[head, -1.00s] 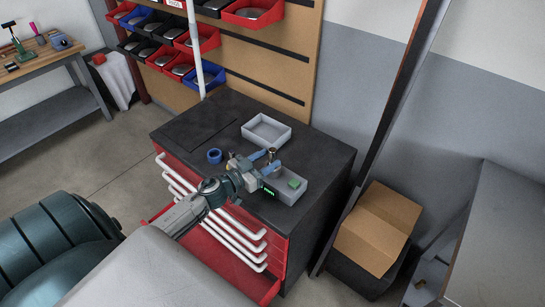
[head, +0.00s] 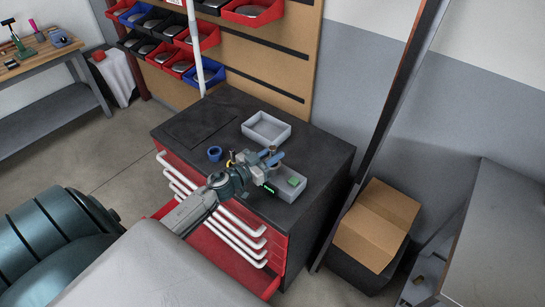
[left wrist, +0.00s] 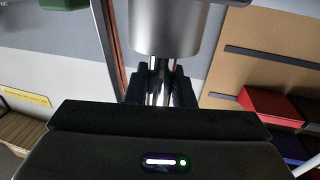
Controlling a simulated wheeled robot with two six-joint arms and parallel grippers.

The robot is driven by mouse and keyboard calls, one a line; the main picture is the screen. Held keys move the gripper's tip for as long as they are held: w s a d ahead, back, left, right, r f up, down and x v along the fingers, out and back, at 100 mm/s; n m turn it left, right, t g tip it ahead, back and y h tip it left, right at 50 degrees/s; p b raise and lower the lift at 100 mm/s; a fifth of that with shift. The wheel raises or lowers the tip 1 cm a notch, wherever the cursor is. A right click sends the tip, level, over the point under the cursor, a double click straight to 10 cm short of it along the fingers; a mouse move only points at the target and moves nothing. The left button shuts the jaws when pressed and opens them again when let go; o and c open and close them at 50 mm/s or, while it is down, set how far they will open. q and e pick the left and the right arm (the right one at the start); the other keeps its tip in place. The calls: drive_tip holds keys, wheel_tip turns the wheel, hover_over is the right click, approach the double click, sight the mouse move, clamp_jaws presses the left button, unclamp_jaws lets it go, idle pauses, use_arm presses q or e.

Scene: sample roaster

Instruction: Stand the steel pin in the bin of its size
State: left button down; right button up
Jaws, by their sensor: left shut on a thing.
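My left gripper (head: 270,156) is over the black top of the red cabinet. In the left wrist view its dark fingers (left wrist: 161,84) are shut on the narrow shiny part of the steel pin (left wrist: 168,27), whose wide cylinder shows beyond them. In the head view only a small metal end of the pin (head: 272,149) shows by the blue fingertips. An empty grey bin (head: 287,131) stands just behind the gripper. A second grey bin (head: 303,191) with a green block (head: 294,181) stands in front and to the right, partly hidden by the gripper. My right gripper is out of view.
A blue ring (head: 214,153) lies left of the gripper on the cabinet top (head: 325,153). A red drawer (head: 230,264) is open below. Red, blue and black bins (head: 207,40) hang on the wall board. A white post (head: 195,50) rises behind. A cardboard box (head: 376,226) stands at right.

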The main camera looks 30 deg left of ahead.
sight(273, 147)
use_arm(q)
drive_tip(key=shift+r, duration=0.15)
wheel_tip(273, 147, up, 6)
drive_tip(key=p, duration=0.4)
wheel_tip(273, 147, up, 22)
drive_tip(key=p, duration=1.6)
